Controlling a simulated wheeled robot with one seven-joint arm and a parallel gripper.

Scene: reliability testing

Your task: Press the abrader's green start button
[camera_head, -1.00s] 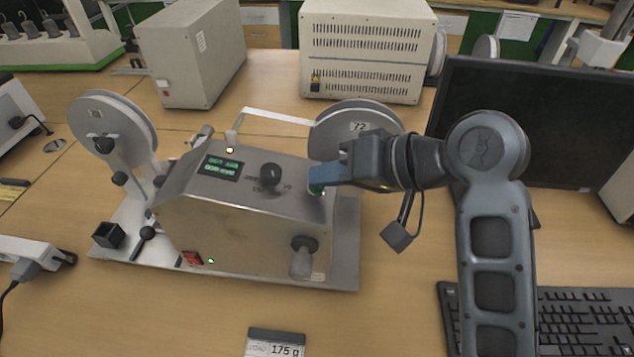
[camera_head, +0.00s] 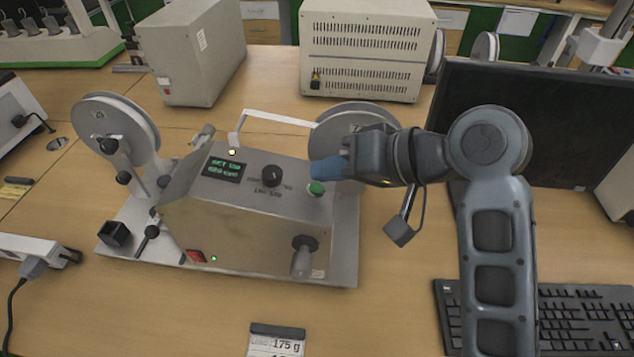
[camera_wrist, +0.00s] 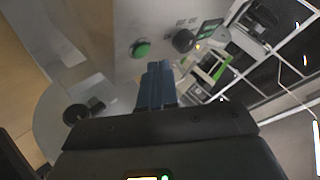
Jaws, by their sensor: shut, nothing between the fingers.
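The abrader (camera_head: 235,225) is a metal machine with a sloped top panel, two reels and a small display (camera_head: 223,169) lit with green text. Its green start button (camera_head: 316,188) sits at the right end of the panel, beside a black knob (camera_head: 271,175). My gripper (camera_head: 314,173) is shut and empty, its blue fingertips just behind and above the button, apart from it. In the wrist view the green button (camera_wrist: 141,48) shows clear beyond the shut fingertips (camera_wrist: 158,68), a little to their left.
A dark monitor (camera_head: 560,120) and a keyboard (camera_head: 580,315) are at the right. Two beige boxes, one of them vented (camera_head: 365,50), stand behind the abrader. A 175 g label block (camera_head: 276,341) lies on the open table in front.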

